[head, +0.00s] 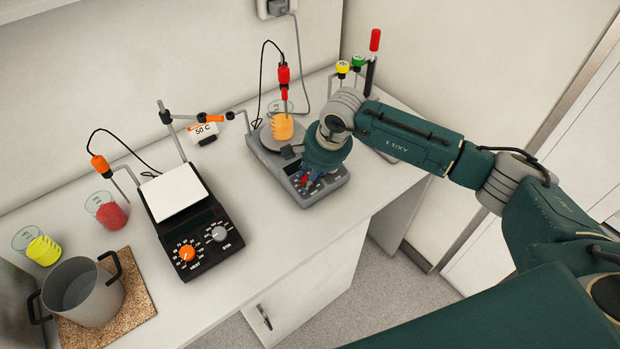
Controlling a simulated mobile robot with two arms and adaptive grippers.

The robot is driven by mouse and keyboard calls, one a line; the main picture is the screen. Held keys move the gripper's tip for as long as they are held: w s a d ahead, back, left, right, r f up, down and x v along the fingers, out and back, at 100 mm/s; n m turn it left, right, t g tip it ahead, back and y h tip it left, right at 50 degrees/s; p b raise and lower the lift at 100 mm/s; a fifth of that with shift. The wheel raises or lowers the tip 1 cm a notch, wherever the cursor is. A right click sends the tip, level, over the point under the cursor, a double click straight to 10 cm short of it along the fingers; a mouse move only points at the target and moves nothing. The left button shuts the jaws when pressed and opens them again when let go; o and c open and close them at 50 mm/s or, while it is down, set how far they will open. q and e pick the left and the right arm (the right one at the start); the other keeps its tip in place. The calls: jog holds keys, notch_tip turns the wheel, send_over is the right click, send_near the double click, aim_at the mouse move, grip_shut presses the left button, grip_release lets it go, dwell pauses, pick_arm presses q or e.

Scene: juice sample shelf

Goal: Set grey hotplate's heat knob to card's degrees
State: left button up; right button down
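The grey hotplate (331,189) stands right of centre on the bench, with a beaker of orange liquid (282,127) on its round plate. The card (204,131) stands at the back of the bench and reads 50 C. My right gripper (308,186) is at the hotplate's front control panel, reaching down over the knobs. The arm and gripper hide most of the panel, so the heat knob and its setting cannot be read. Whether the fingers are closed on a knob cannot be told. My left gripper is not in view.
A black hotplate (224,253) with a white top and an orange heat knob stands to the left. Beakers of red (110,214) and yellow (43,250) liquid and a metal pot (84,294) on a cork mat (138,300) are farther left. Stands and cables line the back.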

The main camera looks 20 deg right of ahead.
jog(key=m+b, duration=0.7)
jog(key=b, duration=0.2)
jog(key=shift+a+f, duration=0.1)
jog(key=shift+f, duration=0.05)
jog(key=m+b, duration=0.3)
jog(key=shift+t, duration=0.4)
jog(key=shift+r+m+b, duration=0.25)
jog(key=shift+m+b, duration=0.05)
jog(key=shift+m, duration=0.3)
jog(key=shift+r, duration=0.1)
jog(key=c, duration=1.7)
grip_release()
jog(key=shift+c, duration=0.2)
jog(key=shift+o, duration=0.3)
jog(key=v, duration=1.2)
